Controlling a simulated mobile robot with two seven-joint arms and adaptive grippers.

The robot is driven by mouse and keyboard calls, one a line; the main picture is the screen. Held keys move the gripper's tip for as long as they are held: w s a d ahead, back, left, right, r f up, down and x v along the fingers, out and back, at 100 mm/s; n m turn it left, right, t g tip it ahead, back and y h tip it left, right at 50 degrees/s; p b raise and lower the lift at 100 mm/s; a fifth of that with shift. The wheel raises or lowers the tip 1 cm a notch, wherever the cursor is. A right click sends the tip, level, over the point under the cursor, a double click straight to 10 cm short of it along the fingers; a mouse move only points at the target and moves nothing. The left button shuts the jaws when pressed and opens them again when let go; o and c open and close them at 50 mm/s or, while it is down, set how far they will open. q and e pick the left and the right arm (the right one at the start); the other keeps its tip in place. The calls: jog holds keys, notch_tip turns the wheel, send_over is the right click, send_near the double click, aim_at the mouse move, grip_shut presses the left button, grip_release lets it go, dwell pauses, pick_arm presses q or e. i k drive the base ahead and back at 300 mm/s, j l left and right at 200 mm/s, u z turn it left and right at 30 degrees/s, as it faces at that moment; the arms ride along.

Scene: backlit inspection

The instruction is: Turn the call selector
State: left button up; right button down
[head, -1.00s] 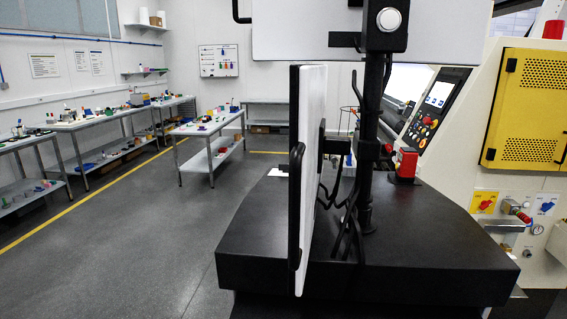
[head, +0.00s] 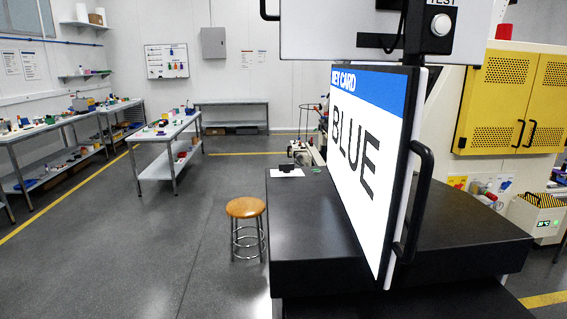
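A hinged-looking panel (head: 372,150) stands upright on the black table and faces left. Its face has a blue band reading "KEY CARD", cut at the edge, and the large word "BLUE". A black handle (head: 421,195) is on its right edge. Above it, a black box with a round white button (head: 441,24) is labelled "TEST". Low on the machine at the right are a small yellow plate (head: 457,182) and small fittings. I cannot tell which thing is the call selector. Neither of my grippers is in view.
The black table (head: 300,235) fills the front right. A round wooden stool (head: 246,208) stands left of it. Workbenches (head: 172,133) with small items line the left. Yellow doors (head: 515,100) are on the machine. Grey floor between benches and stool is clear.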

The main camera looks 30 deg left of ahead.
aim_at(286, 168)
jog(key=k+j+z, duration=0.1)
jog(key=j, duration=0.25)
jog(key=j+z, duration=0.15)
jog(key=j, duration=0.2)
jog(key=k+j+z, duration=0.1)
jog(key=j+z, duration=0.1)
jog(key=j, duration=0.3)
jog(key=k+j+z, duration=0.15)
jog(key=j, duration=0.3)
jog(key=k+j+z, duration=0.1)
jog(key=j, duration=0.3)
jog(key=j+z, duration=0.2)
jog(key=j, duration=0.35)
jog(key=j+z, duration=0.2)
jog(key=j, duration=0.3)
jog(key=k, duration=0.1)
